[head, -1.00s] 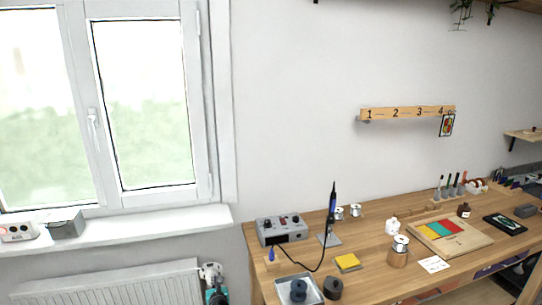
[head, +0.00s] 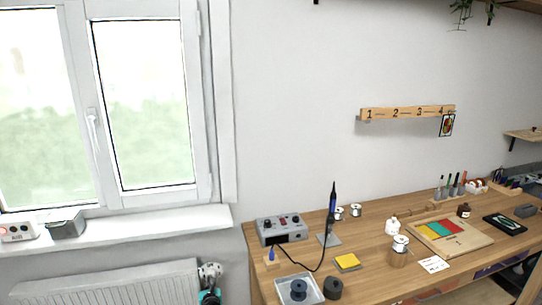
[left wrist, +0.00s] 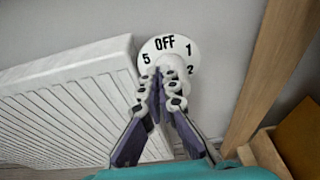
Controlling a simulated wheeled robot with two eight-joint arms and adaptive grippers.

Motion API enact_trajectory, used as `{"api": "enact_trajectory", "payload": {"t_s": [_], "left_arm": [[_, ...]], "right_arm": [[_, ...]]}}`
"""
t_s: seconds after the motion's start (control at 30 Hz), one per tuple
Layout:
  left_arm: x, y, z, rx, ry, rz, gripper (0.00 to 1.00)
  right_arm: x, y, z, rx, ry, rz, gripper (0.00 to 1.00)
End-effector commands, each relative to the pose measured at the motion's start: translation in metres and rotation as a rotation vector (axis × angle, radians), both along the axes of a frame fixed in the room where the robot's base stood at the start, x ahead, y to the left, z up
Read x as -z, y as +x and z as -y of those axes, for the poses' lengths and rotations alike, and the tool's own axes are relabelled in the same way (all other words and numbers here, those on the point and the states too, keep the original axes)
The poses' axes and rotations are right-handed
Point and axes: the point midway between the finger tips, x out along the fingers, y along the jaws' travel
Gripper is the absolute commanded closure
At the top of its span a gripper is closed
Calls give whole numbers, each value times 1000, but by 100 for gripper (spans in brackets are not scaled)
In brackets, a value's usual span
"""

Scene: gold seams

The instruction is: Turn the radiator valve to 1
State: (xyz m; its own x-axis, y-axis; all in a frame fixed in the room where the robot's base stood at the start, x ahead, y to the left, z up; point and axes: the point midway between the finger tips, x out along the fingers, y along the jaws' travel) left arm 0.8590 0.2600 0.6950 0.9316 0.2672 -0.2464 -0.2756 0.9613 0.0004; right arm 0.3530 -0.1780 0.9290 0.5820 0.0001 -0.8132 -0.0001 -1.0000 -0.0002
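The radiator valve is a white round dial (left wrist: 186,47) in the left wrist view. It is marked OFF at the top, 5 at left, and 1 and 2 at right; the other marks are hidden behind my fingers. My left gripper (left wrist: 163,78) is in front of the dial, its fingertips close together at the lower middle of it. I cannot tell whether they grip the knob or only stand before it. In the head view my left gripper (head: 208,272) shows small beside the radiator's right end, covering most of the valve. My right gripper is not in view.
The white radiator (head: 110,285) is left of the valve, below the window sill (head: 130,229). The wooden workbench (head: 375,282) is to the right, with a soldering station (head: 282,229) and several other items. In the wrist view a wooden leg (left wrist: 262,75) rises close right of the dial.

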Motion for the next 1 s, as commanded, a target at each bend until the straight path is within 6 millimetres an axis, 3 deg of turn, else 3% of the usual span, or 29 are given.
{"api": "enact_trajectory", "payload": {"t_s": [0.77,1.0], "left_arm": [[-6,-2,-5,-1,-1,-1,100],[-6,-22,1,0,0,-1,100]], "right_arm": [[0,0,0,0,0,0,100],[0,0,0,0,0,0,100]]}}
